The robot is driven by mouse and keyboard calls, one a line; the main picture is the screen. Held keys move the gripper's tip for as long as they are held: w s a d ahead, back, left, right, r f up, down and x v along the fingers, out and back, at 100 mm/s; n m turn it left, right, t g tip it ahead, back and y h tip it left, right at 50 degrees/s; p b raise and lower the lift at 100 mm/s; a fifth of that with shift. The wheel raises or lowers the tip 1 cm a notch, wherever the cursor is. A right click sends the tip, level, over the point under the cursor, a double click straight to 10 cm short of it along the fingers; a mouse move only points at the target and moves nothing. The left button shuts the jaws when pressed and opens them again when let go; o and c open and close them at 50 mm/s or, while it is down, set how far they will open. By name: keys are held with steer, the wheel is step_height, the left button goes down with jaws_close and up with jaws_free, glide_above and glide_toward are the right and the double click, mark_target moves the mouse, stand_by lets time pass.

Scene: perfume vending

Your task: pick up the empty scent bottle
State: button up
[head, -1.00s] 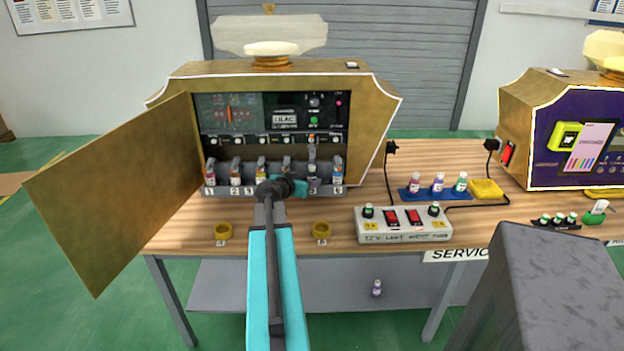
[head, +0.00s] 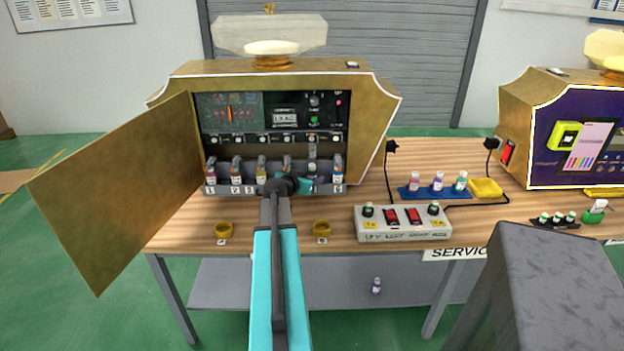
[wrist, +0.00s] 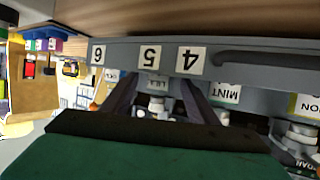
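A row of small bottles stands in the numbered rack (head: 222,190) inside the open gold machine. In the wrist view, which is upside down, a pale bottle with a partly readable label starting "LIL" (wrist: 158,83) stands at slot 5. My gripper (wrist: 160,88) is open, with one dark finger on each side of this bottle and a visible gap to it. In the head view my gripper (head: 305,186) is in front of slot 5 and hides most of that bottle. I cannot tell its fill level.
The machine's door (head: 120,190) stands open at the left. Two yellow rings (head: 223,230) and a grey switch box (head: 402,224) are on the table in front. A blue tray (head: 425,193) holds three bottles. Neighbouring bottles, one labelled MINT (wrist: 226,92), stand close beside my fingers.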

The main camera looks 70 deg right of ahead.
steer(key=c, duration=1.1)
steer(key=shift+r, duration=0.15)
step_height(320, 180, up, 18)
steer(key=shift+f+b, duration=0.1)
steer(key=shift+b, duration=0.7)
